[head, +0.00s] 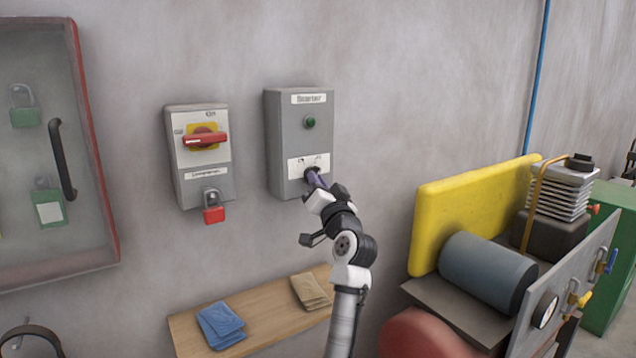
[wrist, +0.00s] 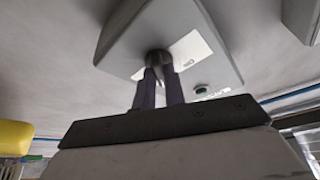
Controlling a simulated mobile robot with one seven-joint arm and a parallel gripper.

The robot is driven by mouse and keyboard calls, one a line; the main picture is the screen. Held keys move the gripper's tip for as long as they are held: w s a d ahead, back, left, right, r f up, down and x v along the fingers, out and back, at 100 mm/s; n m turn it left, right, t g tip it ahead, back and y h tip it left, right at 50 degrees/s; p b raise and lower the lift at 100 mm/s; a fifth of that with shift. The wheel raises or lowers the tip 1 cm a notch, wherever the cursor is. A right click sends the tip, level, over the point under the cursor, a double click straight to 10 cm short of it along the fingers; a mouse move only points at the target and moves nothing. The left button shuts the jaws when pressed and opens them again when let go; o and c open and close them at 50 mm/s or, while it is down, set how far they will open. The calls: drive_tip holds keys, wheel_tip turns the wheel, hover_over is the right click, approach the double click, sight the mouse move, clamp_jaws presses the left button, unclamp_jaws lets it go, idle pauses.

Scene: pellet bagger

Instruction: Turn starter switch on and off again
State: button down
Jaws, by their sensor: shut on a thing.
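The starter box (head: 283,146) is a grey wall box with a green lamp (head: 310,122) near its top and a white label plate low on its front. My gripper (head: 313,175) reaches up to this plate from below right. In the wrist view its two dark fingers (wrist: 160,80) are shut on the black starter switch knob (wrist: 158,58). The fingers and arm hide most of the knob in the head view. I cannot read the knob's position. The green lamp also shows in the wrist view (wrist: 202,90) and looks dark there.
Left of the starter box is a grey isolator (head: 203,178) with a red handle and a red padlock (head: 213,212). A wooden shelf (head: 262,335) with folded cloths is below. A yellow panel (head: 464,205) and machinery stand at right.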

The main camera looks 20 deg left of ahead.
drive_tip(key=c, duration=1.5)
unclamp_jaws()
drive_tip(key=shift+o, duration=0.2)
drive_tip(key=b+v, duration=0.4)
drive_tip(key=v, duration=0.9)
drive_tip(key=shift+s+d+f+b, duration=0.2)
drive_tip(key=shift+s+d+b, duration=0.05)
drive_tip(key=shift+s+b, duration=0.05)
